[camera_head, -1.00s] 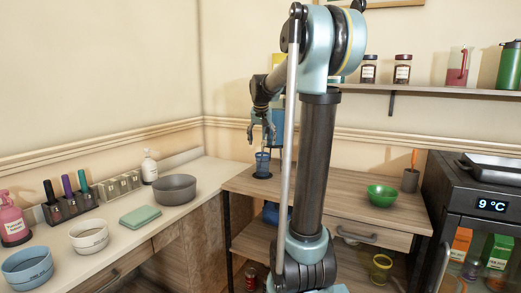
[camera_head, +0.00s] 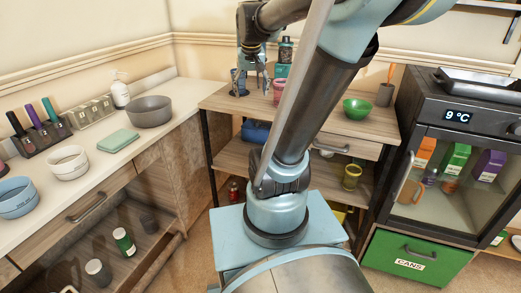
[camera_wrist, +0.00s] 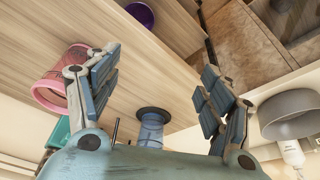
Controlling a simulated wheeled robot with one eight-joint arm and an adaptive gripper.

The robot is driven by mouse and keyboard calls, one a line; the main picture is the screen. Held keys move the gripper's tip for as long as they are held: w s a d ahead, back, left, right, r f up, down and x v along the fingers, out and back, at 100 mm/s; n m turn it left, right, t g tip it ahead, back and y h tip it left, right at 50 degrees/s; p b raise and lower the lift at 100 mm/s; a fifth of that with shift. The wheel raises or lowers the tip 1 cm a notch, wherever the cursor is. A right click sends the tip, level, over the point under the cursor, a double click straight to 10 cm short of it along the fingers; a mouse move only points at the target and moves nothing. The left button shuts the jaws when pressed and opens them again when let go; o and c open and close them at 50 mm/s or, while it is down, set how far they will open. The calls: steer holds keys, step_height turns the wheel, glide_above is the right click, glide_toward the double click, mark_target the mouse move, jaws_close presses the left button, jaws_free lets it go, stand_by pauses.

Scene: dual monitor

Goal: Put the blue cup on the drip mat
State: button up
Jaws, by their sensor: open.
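The blue cup (camera_head: 238,77) stands upright on a dark round mat (camera_head: 238,94), which looks like the drip mat, at the left end of the wooden shelf unit's top. In the wrist view the translucent blue cup (camera_wrist: 150,130) shows at the lower middle, with the dark disc (camera_wrist: 155,113) at its base. My gripper (camera_head: 254,75) is open, with nothing between its fingers. In the head view it overlaps the cup's right side; I cannot tell whether they touch. In the wrist view my gripper (camera_wrist: 160,65) has its fingers spread wide, with the cup apart from them.
A pink cup (camera_head: 278,90) stands close to the right of my gripper, with a dark-capped bottle (camera_head: 286,49) behind. A green bowl (camera_head: 357,108) and a brown utensil holder (camera_head: 385,94) stand farther right. A grey pan (camera_head: 150,111) sits on the left counter.

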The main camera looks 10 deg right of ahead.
steer(key=s+f+n+g, duration=0.1)
steer(key=s+f, duration=1.4)
steer(key=s, duration=0.2)
steer(key=shift+s+a+y, duration=0.3)
steer(key=shift+a, duration=0.05)
steer(key=shift+f, duration=0.1)
